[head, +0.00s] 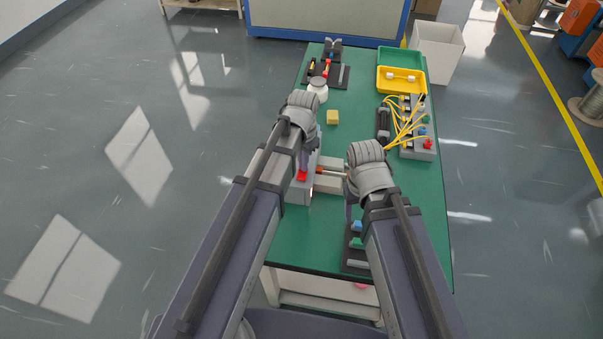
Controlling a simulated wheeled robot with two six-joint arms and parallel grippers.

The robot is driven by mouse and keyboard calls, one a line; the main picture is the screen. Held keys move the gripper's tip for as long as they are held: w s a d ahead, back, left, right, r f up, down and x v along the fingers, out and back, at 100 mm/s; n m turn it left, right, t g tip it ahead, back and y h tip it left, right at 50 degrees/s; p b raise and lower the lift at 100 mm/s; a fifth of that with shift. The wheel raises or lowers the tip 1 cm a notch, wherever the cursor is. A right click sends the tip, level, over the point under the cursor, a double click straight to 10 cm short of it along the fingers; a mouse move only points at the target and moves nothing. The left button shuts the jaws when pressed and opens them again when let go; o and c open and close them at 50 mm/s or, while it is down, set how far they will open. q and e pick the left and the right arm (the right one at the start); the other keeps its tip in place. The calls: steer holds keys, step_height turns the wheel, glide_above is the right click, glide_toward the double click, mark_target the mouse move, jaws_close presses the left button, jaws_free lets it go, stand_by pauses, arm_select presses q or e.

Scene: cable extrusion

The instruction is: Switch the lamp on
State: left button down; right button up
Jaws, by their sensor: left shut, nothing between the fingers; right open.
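No part is clearly recognisable as a lamp. A grey box (298,193) with a red switch-like part (301,176) on top stands on the green table, and a small reddish glow shows at its right side. My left gripper (304,158) is shut and empty, pointing down just behind the red part; its wrist hides part of it, and I cannot tell whether it touches. My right gripper (349,205) is open and empty, right of the box; its fingertips are mostly hidden by its wrist.
A beige block with a copper-coloured rod (330,173) lies between my grippers. A grey unit with yellow cables (414,153) and a red knob stands right. A yellow tray (401,85), white jar (317,90) and yellow cube (332,117) are further back. Table (352,90) is clear mid-back.

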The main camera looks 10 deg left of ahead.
arm_select(q)
step_height(320, 180, up, 7)
steer(key=p, duration=0.7)
stand_by(0.4)
steer(key=shift+s+d, duration=0.15)
steer(key=shift+s, duration=0.25)
steer(key=s+d+n+y, duration=0.1)
steer(key=s+d, duration=0.4)
steer(key=s, duration=0.8)
steer(key=shift+n, duration=0.6)
steer(key=shift+d, duration=0.1)
